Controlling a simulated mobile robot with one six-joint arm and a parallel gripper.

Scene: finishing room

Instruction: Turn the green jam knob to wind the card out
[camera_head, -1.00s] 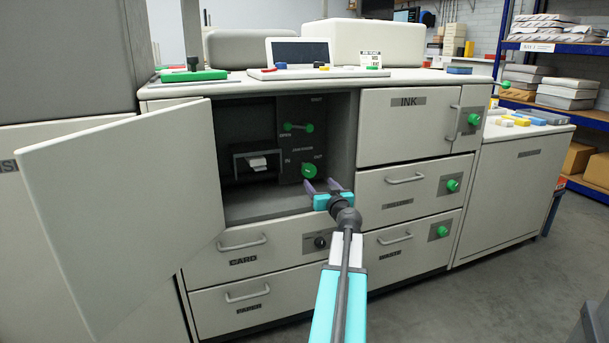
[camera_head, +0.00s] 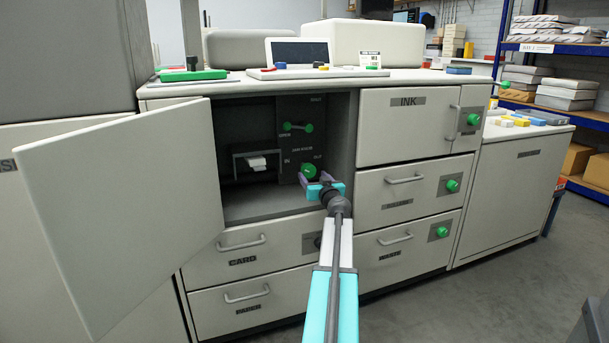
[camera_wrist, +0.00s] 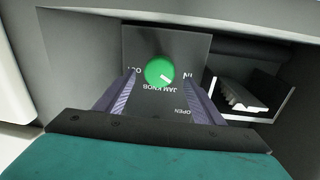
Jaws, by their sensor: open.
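The green jam knob (camera_head: 308,171) is on a dark panel inside the open bay of the machine, with IN and OUT marked beside it. In the wrist view the knob (camera_wrist: 159,71) shows a white pointer mark and appears upside down with its label. My gripper (camera_head: 314,181) is open in front of the knob. In the wrist view its fingers (camera_wrist: 163,93) reach towards the knob on both sides; I cannot tell if they touch it. The white card (camera_head: 256,163) sticks out of a slot left of the knob, and it also shows at the right of the wrist view (camera_wrist: 244,98).
The white door (camera_head: 125,200) stands swung open at the left. A green-ended lever (camera_head: 298,127) is above the knob on the same panel. The bay's right wall (camera_head: 344,140) is close to the knob. Closed drawers are below and to the right.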

